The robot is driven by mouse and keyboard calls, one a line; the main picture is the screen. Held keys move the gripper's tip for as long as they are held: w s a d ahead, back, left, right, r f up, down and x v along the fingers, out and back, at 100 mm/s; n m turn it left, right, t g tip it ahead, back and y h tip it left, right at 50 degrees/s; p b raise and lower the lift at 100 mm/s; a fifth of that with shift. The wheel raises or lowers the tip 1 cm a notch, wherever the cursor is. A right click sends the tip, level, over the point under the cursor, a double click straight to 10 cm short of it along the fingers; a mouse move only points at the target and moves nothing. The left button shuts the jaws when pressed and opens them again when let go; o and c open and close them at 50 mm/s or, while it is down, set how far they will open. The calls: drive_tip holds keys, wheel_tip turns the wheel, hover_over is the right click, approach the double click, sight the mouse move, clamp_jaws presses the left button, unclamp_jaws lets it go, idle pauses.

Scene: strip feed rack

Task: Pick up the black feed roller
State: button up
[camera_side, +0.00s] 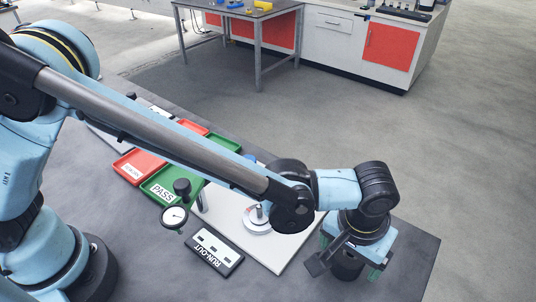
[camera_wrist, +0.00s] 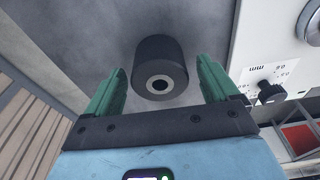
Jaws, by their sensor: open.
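The black feed roller (camera_wrist: 160,52) is a short dark cylinder with a pale ring and a dark bore at its end. In the wrist view it appears between the two green fingers of my gripper (camera_wrist: 160,72), with a visible gap on each side. My gripper is open and not closed on it. In the side view my gripper (camera_side: 351,266) points down near the right end of the dark table, and the roller (camera_side: 347,270) shows as a dark shape between the fingers. Whether the roller touches the table is hard to tell.
Left of my gripper in the side view are a pale plate (camera_side: 290,245) with a round metal fixture (camera_side: 257,218), a RUN-OUT block (camera_side: 214,251), a dial gauge (camera_side: 174,217), a green PASS tray (camera_side: 160,182) and a red tray (camera_side: 135,168). The table's right edge is close.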

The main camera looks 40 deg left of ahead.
sight(350, 258)
drive_tip(key=c, duration=1.2)
drive_tip(key=shift+r, duration=0.5)
drive_tip(key=shift+c, duration=0.2)
drive_tip(key=r, duration=0.2)
drive_tip(key=s+r, duration=0.1)
drive_tip(key=shift+d+r, duration=0.15)
drive_tip(key=shift+r, duration=0.25)
drive_tip(key=s+d+r, duration=0.2)
drive_tip(key=s+r, duration=0.4)
drive_tip(key=s, duration=0.4)
drive_tip(key=w+a+r+n, duration=0.1)
drive_tip(key=w+a+n, duration=0.2)
drive_tip(key=a, duration=0.7)
drive_tip(key=w+a+r+n, duration=0.1)
drive_tip(key=w+a+n, duration=0.2)
drive_tip(key=a, duration=0.7)
drive_tip(key=w, duration=0.2)
drive_tip(key=shift+w+a+r+n+y, duration=0.15)
drive_tip(key=shift+w+a+n+y, duration=0.15)
drive_tip(key=shift+w+y, duration=0.1)
drive_tip(key=shift+d, duration=0.1)
